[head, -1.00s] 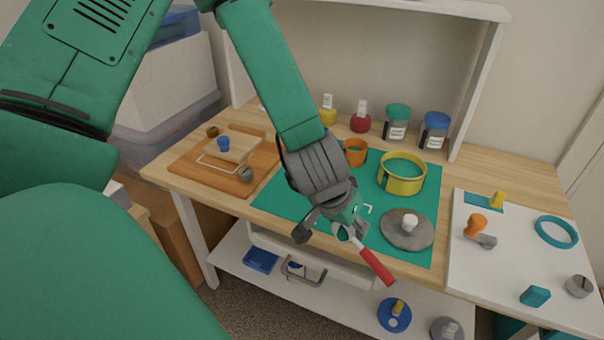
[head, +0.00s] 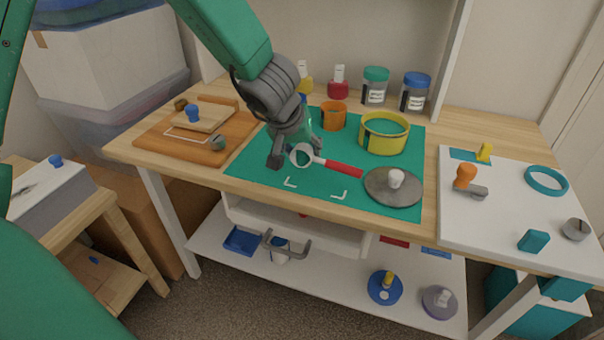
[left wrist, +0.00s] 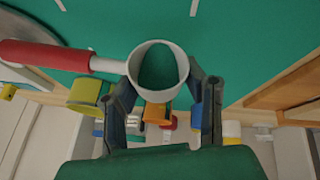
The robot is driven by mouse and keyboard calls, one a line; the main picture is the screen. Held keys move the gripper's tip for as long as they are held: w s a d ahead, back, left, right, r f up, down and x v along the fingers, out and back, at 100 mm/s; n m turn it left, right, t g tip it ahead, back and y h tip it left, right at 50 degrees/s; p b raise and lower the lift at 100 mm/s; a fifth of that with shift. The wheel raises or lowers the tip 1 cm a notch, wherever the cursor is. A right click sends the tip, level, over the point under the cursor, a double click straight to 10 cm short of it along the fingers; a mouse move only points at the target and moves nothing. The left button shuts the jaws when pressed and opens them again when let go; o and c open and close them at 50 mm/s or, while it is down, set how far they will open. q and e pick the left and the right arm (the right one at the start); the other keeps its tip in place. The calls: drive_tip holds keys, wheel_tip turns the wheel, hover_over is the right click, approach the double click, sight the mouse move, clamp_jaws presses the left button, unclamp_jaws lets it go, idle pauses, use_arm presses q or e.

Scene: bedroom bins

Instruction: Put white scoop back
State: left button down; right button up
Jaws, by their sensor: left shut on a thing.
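The white scoop (head: 301,155) has a round cup and a red handle (head: 343,169) pointing right. My left gripper (head: 287,152) is shut on its cup, over the green mat (head: 255,172). In the left wrist view the cup (left wrist: 183,68) sits between the fingertips (left wrist: 166,92), with the handle reaching left. White corner marks (head: 340,195) show on the mat just in front of the scoop. I cannot tell whether the scoop touches the mat. My right gripper is not in view.
A grey lid (head: 380,190) with a white knob lies right of the handle. A yellow ring-shaped pot (head: 384,142) and an orange cup (head: 333,121) stand behind. A wooden board (head: 160,142) is at left, a white board (head: 515,215) at right. The mat's front is clear.

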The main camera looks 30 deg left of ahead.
sight(303, 165)
use_arm(q)
drive_tip(key=f+b, duration=0.1)
drive_tip(key=d+f+b, duration=0.1)
drive_tip(key=f, duration=0.1)
drive_tip(key=shift+b, duration=0.3)
drive_tip(key=shift+f, duration=0.2)
drive_tip(key=shift+a, duration=0.5)
drive_tip(key=shift+a+f, duration=0.15)
drive_tip(key=c, duration=1.3)
unclamp_jaws()
drive_tip(key=shift+s, duration=0.1)
drive_tip(key=shift+d, duration=0.45)
drive_tip(key=shift+a, duration=0.15)
